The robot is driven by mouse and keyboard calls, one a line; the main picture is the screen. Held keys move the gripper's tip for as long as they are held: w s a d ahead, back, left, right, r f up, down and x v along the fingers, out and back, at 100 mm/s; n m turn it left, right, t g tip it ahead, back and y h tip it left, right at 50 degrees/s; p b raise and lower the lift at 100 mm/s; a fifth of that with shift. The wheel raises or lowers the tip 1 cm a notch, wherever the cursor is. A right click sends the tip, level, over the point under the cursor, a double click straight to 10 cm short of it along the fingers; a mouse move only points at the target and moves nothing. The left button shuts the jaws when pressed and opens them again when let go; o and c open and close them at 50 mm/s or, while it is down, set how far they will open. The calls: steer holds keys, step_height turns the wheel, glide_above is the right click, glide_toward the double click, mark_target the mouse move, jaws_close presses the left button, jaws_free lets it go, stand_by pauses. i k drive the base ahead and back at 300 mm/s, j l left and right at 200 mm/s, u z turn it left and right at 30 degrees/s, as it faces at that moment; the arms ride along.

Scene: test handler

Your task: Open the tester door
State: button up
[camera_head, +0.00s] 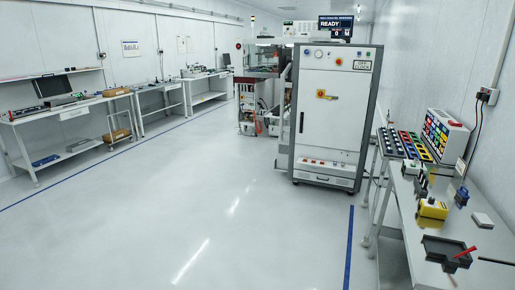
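The tester (333,80) is a tall white cabinet with dark grey side edges. It stands right of centre at mid distance. Its front door (324,122) looks shut, with a thin dark vertical handle (302,122) near the left edge. A yellow plate with a red knob (321,94) sits on the upper door. Gauges and small buttons line the top, and a row of red controls sits near the bottom. A screen reading "READY" (336,23) stands above it. My gripper is not in view.
Workbenches (75,113) line the left wall. A bench (404,215) at the right holds coloured bins (404,144), a yellow device (432,209) and a black tray (446,252). Another machine (257,60) stands behind left of the tester. The floor (190,210) in front is clear, with blue lines.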

mark_target(338, 121)
steer(key=i, duration=2.85)
steer(key=i+l, duration=0.15)
steer(key=i, duration=2.75)
steer(key=i+u, duration=0.2)
steer(key=i, duration=0.5)
